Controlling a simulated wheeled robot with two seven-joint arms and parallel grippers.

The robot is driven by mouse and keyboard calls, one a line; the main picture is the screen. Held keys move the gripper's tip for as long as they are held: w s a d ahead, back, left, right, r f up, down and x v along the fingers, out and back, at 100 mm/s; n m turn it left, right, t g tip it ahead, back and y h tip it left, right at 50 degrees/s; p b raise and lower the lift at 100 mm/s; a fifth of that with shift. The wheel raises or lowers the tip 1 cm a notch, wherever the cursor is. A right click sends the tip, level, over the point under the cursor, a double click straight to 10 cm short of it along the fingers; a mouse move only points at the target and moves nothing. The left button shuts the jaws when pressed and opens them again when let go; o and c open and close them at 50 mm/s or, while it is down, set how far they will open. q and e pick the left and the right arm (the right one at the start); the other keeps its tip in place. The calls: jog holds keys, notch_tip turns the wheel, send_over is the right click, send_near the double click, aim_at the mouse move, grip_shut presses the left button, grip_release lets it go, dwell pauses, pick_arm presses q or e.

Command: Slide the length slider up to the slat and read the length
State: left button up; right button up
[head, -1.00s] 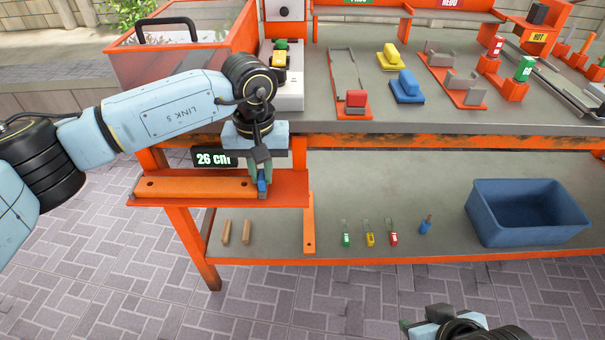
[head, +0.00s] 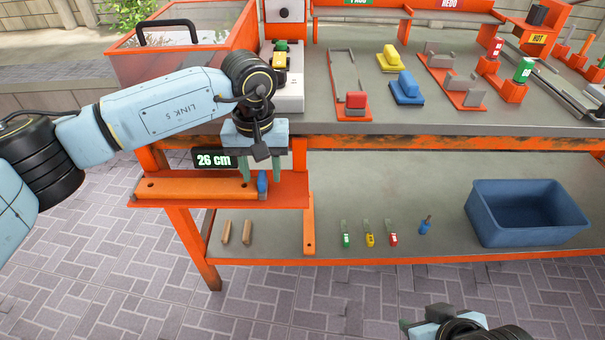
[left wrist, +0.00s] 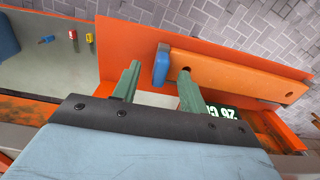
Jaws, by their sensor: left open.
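An orange slat (head: 200,188) with holes near its ends lies on the orange measuring shelf (head: 285,192) at the left of the bench. The blue length slider (head: 262,182) stands at the slat's right end in the head view and appears to touch it. The slider also shows in the left wrist view (left wrist: 161,66), against the slat (left wrist: 230,72). A black display (head: 214,160) reads 26 cm. My left gripper (head: 261,180) is open, its green fingers apart and empty, just above and behind the slider. My right gripper (head: 404,326) is only partly visible at the bottom edge.
A blue bin (head: 530,232) stands on the lower shelf, with small coloured tags (head: 369,236) and two wooden pegs (head: 236,232) to its left. The bench top holds a yellow block (head: 390,60), a blue block (head: 406,88) and a red-block fixture (head: 355,102).

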pick_arm(q)
jog(key=shift+r+p, duration=1.55)
jog(key=shift+r, duration=1.6)
